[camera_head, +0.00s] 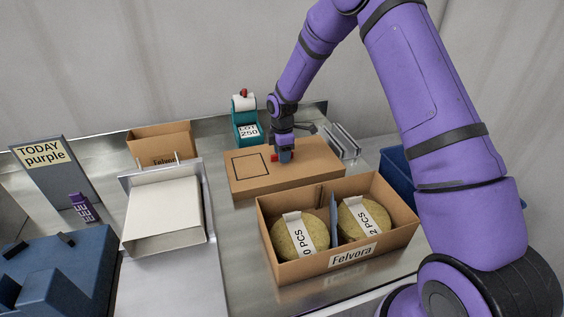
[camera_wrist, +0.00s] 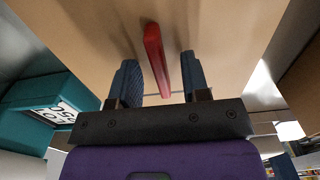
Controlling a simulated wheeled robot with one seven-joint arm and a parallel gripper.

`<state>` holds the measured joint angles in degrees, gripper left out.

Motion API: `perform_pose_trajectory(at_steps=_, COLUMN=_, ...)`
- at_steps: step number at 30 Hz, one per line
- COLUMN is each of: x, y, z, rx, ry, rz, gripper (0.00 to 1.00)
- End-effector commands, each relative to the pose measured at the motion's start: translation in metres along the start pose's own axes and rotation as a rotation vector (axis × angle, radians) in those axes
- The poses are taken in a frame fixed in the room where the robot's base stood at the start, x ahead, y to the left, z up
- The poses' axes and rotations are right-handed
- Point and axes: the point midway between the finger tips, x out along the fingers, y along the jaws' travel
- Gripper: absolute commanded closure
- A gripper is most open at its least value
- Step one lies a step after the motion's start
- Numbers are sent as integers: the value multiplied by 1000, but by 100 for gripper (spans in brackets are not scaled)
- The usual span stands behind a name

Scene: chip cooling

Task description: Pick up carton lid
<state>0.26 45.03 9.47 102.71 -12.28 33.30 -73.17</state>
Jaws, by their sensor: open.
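The carton lid (camera_head: 310,172) is a flat brown cardboard piece with a black square outline on its left half. It lies on the metal counter behind the open carton (camera_head: 294,272). A red grip (camera_wrist: 154,58) stands up from the lid; a bit of it shows red in the head view (camera_head: 274,157). My gripper (camera_head: 285,156) points down at the middle of the lid. In the wrist view its two blue fingers (camera_wrist: 160,75) are open, one on each side of the red grip, with gaps on both sides. The lid fills most of that view.
The open carton, marked Felvora, holds two round yellowish packs (camera_head: 300,236) with a divider between. A teal label printer (camera_head: 246,120) stands close behind the lid. A white tray (camera_head: 165,220), a smaller brown carton (camera_head: 160,142) and a blue bin (camera_head: 397,178) stand around.

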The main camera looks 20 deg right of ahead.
Motion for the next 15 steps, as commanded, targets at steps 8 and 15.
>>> perform_pose_trajectory(at_steps=8, x=0, y=0, z=0, rx=0, ry=0, rz=1, gripper=76)
perform_pose_trajectory(at_steps=15, x=0, y=0, z=0, rx=-1, ry=0, rz=1, gripper=100)
